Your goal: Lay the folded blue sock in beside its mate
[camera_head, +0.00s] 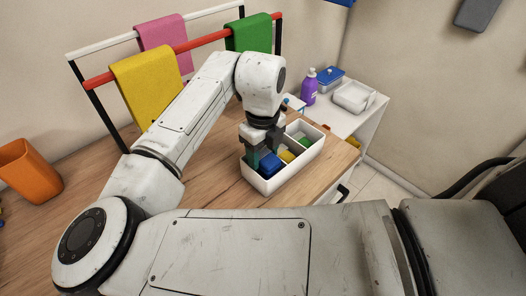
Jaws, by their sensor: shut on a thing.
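A white divided box (292,177) stands on the wooden worktop near its right end. My gripper (264,153) points down over the box's left compartment and is shut on the folded blue sock (268,165). The blue shows low between and below the fingers, within the outline of that compartment. I cannot tell whether the sock touches the box floor. Its mate cannot be told apart from it; the fingers hide part of this compartment. A yellow folded piece (287,156) lies in the middle compartment and a green one (304,143) in the right compartment.
An orange bin (27,172) stands at left. A purple bottle (309,88) and white tray (354,96) stand on a white side unit.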

